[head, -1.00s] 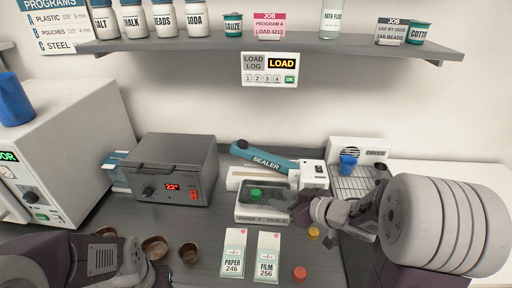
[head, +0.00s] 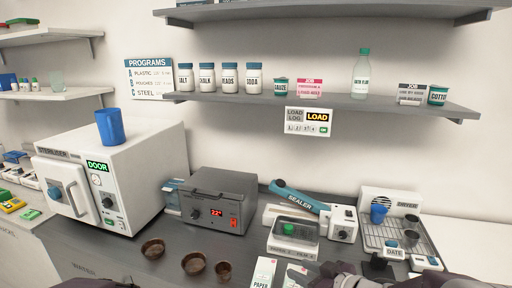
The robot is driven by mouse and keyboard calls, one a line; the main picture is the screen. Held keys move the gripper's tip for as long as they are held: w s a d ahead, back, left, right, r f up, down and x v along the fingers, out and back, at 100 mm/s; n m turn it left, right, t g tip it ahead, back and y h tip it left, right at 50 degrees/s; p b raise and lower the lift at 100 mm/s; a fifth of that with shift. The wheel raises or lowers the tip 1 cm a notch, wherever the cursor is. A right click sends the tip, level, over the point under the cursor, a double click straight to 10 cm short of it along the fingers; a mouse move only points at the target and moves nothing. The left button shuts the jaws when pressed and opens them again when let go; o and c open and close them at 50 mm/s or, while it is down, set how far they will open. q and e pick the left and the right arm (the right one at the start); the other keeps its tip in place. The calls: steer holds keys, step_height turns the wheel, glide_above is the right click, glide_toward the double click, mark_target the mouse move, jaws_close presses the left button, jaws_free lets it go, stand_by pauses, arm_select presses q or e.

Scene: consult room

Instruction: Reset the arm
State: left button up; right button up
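My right arm comes in at the bottom edge, right of centre, and is mostly cut off. My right gripper (head: 300,274) shows at the bottom beside the white paper and film packets (head: 265,272), in front of the sealer. Its fingers are small and partly cut off, so I cannot tell whether they are open or shut. I see nothing clearly held in it. Of my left arm only a dark sliver shows at the bottom left edge; its gripper is out of view.
On the counter stand a white sterilizer (head: 140,170) with a blue cup (head: 109,127) on top, a grey box with a red display (head: 216,200), a sealer (head: 343,224) and a dryer rack (head: 390,205). Brown bowls (head: 193,263) lie in front. A shelf (head: 330,101) hangs above.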

steer(key=d+f+m+h, duration=0.1)
steer(key=f+h, duration=0.1)
steer(key=s+d+f+m+g+h, duration=0.1)
steer(key=d+f+m+h, duration=0.1)
steer(key=s+d+f+m+g+h, duration=0.1)
steer(key=f+m+h, duration=0.1)
steer(key=shift+d+f, duration=0.1)
steer(key=shift+d, duration=0.15)
steer(key=s+f+m+g, duration=0.1)
steer(key=s+f+g, duration=0.2)
steer(key=s, duration=0.4)
steer(key=s+d+f+m+g+h, duration=0.1)
steer(key=s+f+g, duration=0.2)
steer(key=s, duration=0.3)
steer(key=shift+s+g, duration=0.35)
steer(key=shift+g, duration=0.25)
steer(key=shift+f, duration=0.1)
